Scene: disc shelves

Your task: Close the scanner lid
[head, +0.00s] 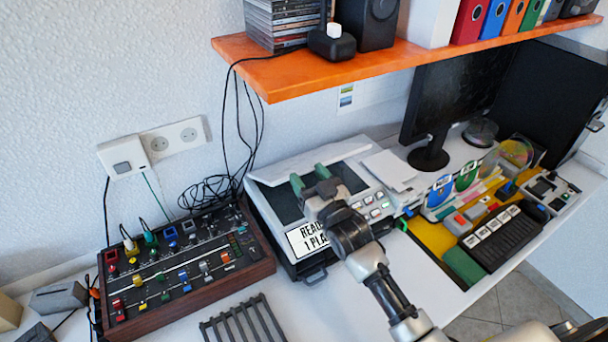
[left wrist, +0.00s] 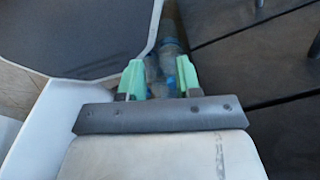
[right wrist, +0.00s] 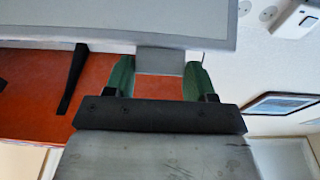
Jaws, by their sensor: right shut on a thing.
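The scanner (head: 372,203) stands on the white desk in the middle of the head view, with buttons at its right and a sign reading "READ… 1 PLA…" at its front. Its pale lid (head: 310,160) is raised at the back over the dark glass. My right gripper (head: 311,180) is over the scanner. In the right wrist view it (right wrist: 160,75) is shut on a grey tab at the edge of the lid (right wrist: 200,22). My left gripper (left wrist: 160,78) is open, away from the scanner; bluish bottle-like things show between and beyond its fingers.
A mixing console (head: 180,265) stands left of the scanner, a dark rack (head: 245,322) in front. The orange shelf (head: 330,75) overhangs the back. A monitor (head: 450,90), papers (head: 390,168) and a keypad (head: 500,238) are on the right.

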